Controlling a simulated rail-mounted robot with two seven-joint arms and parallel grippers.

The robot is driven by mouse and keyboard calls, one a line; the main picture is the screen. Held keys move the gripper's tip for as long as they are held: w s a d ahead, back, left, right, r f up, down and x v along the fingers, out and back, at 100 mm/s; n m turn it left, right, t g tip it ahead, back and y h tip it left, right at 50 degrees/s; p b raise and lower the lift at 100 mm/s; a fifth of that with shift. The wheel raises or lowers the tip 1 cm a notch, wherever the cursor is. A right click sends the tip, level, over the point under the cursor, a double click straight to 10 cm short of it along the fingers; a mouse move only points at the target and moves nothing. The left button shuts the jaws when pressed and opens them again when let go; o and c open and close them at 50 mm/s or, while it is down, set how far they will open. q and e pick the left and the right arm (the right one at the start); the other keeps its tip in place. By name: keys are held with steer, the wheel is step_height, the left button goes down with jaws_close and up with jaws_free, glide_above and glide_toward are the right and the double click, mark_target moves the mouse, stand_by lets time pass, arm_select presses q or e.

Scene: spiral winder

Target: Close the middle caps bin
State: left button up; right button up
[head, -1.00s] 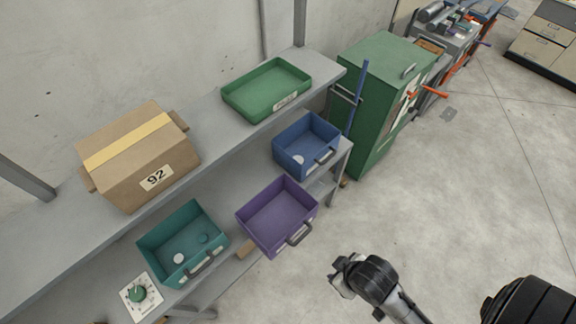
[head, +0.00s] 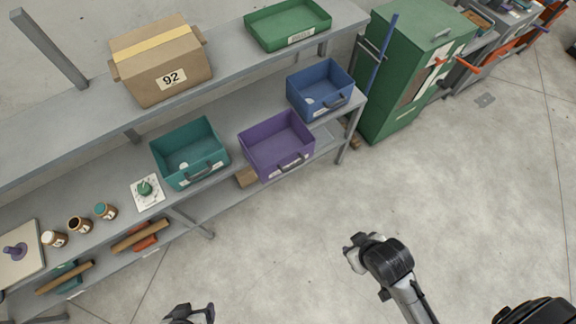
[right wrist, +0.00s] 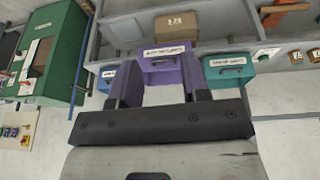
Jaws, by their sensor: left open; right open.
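The purple bin (head: 278,158) is the middle of three bins on the lower shelf. It sticks out past the shelf edge, further than its neighbours, with its handle on the front. Its visible inside looks empty. My left gripper (head: 190,313) is at the bottom edge of the head view, partly cut off, well away from the bins. My right gripper (right wrist: 160,88) is open in the right wrist view, its two fingers apart and empty. The purple bin also shows in that view (right wrist: 165,72), beyond the fingers; contact cannot be seen.
A teal bin (head: 187,152) stands left and a blue bin (head: 322,90) right. A cardboard box (head: 160,65) and a green tray (head: 288,25) sit on the upper shelf (head: 232,62). A green cabinet (head: 395,80) stands to the right. The floor before the shelves is clear.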

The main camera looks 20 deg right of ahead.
steer(key=shift+s+a+f, duration=0.1)
steer(key=shift+s, duration=0.2)
